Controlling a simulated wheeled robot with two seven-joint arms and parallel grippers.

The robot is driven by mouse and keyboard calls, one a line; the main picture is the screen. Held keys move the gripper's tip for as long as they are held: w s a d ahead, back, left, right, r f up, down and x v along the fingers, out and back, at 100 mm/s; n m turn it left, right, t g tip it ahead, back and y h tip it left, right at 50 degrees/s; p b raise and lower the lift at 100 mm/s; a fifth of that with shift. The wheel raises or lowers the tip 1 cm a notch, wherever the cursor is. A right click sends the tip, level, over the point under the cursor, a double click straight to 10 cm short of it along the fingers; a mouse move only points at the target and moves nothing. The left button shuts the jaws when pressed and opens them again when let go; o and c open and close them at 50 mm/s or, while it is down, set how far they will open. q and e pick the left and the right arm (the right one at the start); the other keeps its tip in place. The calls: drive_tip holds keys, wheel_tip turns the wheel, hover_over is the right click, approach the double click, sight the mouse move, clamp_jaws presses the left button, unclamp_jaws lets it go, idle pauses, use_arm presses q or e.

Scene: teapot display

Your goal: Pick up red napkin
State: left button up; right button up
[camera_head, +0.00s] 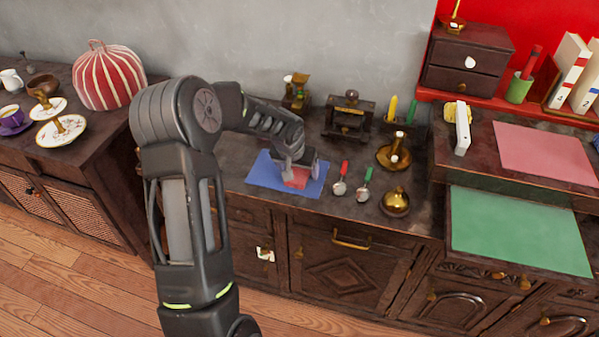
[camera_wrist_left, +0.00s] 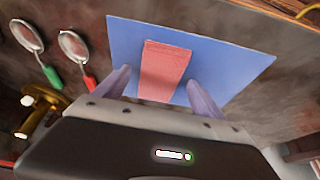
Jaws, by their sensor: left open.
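The red napkin (camera_head: 297,177) lies on a blue mat (camera_head: 264,176) on the dark wooden counter in the head view. In the left wrist view the napkin (camera_wrist_left: 165,70) is a flat red strip on the blue mat (camera_wrist_left: 225,57). My left gripper (camera_head: 300,165) is over the napkin. In the left wrist view its two fingers (camera_wrist_left: 158,88) are apart, one on each side of the napkin's near part. The near end of the napkin is hidden behind the gripper body. I cannot tell whether the fingers touch the mat. My right gripper is not in view.
A red-handled strainer (camera_head: 340,180) and a green-handled one (camera_head: 364,186) lie right of the mat. Brass vessels (camera_head: 395,202) stand farther right. A dark wooden stand (camera_head: 349,118) is behind. A striped red tea cosy (camera_head: 104,76) is at left.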

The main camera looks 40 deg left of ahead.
sight(298, 174)
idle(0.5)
use_arm(q)
drive_tip(key=c, duration=1.5)
drive_tip(key=shift+o, duration=0.2)
drive_tip(key=shift+r, duration=0.2)
wheel_tip(298, 174, up, 10)
drive_tip(key=shift+f, duration=0.15)
